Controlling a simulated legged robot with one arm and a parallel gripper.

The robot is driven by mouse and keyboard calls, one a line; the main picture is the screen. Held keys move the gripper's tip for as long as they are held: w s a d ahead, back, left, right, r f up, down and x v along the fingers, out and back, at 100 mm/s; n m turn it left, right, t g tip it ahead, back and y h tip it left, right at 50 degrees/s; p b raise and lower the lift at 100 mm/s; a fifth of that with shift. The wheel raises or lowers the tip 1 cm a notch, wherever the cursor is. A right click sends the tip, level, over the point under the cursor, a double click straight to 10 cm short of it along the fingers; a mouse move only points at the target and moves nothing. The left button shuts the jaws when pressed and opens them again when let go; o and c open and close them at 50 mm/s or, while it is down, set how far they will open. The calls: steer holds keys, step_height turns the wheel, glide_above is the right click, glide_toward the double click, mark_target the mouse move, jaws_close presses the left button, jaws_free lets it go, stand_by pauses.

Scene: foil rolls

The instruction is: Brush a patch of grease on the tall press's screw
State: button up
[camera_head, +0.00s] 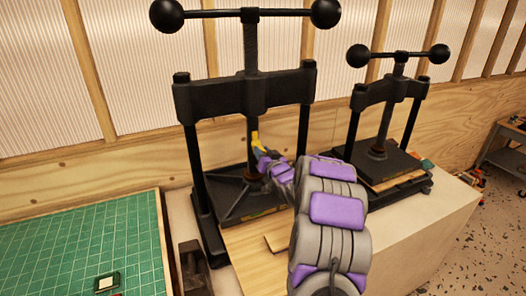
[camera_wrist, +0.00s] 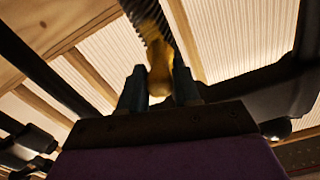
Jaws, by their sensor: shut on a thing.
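The tall press (camera_head: 245,96) stands at the left of the bench, black, with a ball-ended bar on top. Its dark upright screw (camera_head: 251,122) runs down through the crossbeam; its threads show at the top of the wrist view. My gripper (camera_wrist: 158,88) is shut on a yellow brush (camera_wrist: 161,72), whose far end is at or very near the screw. The yellow brush also shows in the head view (camera_head: 255,139), in front of the screw. Yellow-brown colour shows by the threads; I cannot tell whether it is grease or the brush. The bristles are not clear.
A shorter black press (camera_head: 386,90) stands to the right on the same bench (camera_head: 408,230). A green cutting mat (camera_head: 80,250) lies at the left. A wooden board (camera_head: 252,262) lies before the tall press. The press's side columns flank my gripper.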

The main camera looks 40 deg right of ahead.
steer(key=shift+f+b, duration=0.75)
steer(key=shift+f, duration=2.3)
steer(key=shift+r+p, duration=3)
steer(key=shift+r, duration=3.35)
step_height(320, 180, down, 13)
steer(key=b, duration=0.4)
steer(key=shift+r, duration=0.15)
steer(key=shift+b+v, duration=0.6)
steer(key=shift+v, duration=2.4)
steer(key=shift+b+v, duration=0.35)
steer(key=shift+v, duration=1.15)
